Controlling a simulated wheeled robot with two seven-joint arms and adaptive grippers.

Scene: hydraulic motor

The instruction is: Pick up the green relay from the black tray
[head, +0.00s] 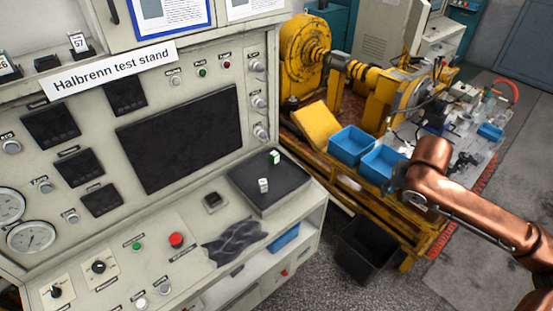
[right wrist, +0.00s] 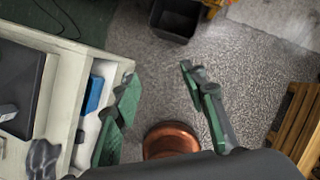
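The green relay (head: 274,157), a small block with a pale side, stands on the black tray (head: 285,184) near its back edge. The tray lies on the right end of the test stand's desk. A white relay (head: 263,185) stands on the same tray, in front of the green one. In the right wrist view, part of the tray (right wrist: 27,75) shows at the left edge. My right gripper (right wrist: 160,76) is open and empty, its green-padded fingers spread above the floor, to the right of the desk and apart from the tray. My left gripper is not in view.
A blue bin (head: 283,237) sits on the shelf under the desk. A black floor bin (head: 366,250) stands between the desk and the yellow bench, which carries blue bins (head: 350,145). Space above the tray is clear.

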